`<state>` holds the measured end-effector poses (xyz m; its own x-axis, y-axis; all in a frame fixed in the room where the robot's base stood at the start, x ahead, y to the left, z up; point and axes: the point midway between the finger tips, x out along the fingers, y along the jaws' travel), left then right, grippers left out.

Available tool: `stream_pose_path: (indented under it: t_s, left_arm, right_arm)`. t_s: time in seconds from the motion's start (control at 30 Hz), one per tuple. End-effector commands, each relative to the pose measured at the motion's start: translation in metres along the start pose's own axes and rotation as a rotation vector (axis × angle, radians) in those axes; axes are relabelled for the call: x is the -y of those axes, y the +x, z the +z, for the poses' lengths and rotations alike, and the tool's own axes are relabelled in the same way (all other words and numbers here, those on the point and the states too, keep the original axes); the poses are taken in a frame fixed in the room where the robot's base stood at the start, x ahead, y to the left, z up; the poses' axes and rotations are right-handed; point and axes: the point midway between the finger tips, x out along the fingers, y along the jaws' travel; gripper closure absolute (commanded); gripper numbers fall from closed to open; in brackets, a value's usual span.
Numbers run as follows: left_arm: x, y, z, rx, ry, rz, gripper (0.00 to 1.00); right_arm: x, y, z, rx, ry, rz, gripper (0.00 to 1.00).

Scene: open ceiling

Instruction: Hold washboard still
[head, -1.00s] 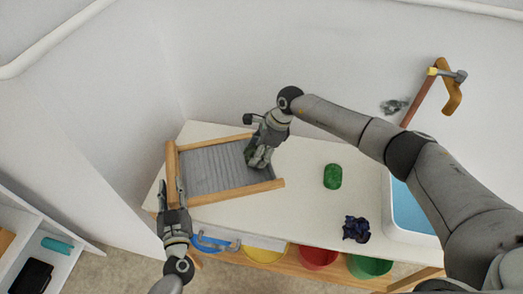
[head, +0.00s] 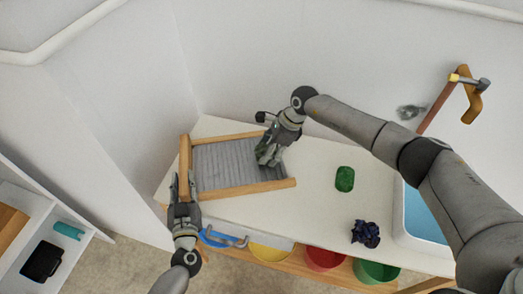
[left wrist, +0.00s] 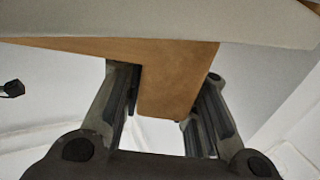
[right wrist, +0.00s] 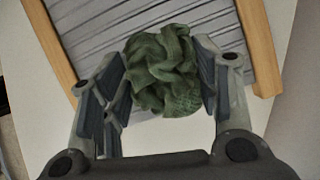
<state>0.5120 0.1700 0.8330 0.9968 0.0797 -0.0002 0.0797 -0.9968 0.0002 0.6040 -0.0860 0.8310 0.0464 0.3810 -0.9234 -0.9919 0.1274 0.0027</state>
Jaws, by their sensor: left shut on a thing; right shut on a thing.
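The washboard (head: 225,165) has a wooden frame and a grey ribbed face. It lies at the left end of the white table, and its ribs also show in the right wrist view (right wrist: 185,12). My left gripper (head: 182,186) is at its near left corner, shut on the wooden frame, which shows between the fingers in the left wrist view (left wrist: 170,85). My right gripper (head: 267,154) is shut on a crumpled dark green cloth (right wrist: 160,70) over the right part of the ribbed face. The right gripper partly hides the cloth in the head view.
A green soap-like block (head: 344,179) and a crumpled dark blue cloth (head: 365,234) lie on the table (head: 310,205). Red (head: 322,259), yellow and green bins sit below the front edge.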

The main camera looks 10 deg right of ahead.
Motion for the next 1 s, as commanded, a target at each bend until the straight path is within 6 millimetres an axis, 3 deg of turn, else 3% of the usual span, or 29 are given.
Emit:
stream_pose_path:
  t_s: [0.3, 1.0]
  left_arm:
    - [0.001, 0.000, 0.000, -0.001, 0.000, -0.001, 1.00]
    - [0.000, 0.000, -0.001, -0.001, 0.000, 0.000, 1.00]
  right_arm:
    - [0.006, -0.010, -0.028, -0.002, 0.004, 0.000, 0.63]
    - [-0.008, 0.013, 0.036, 0.001, -0.003, 0.001, 0.63]
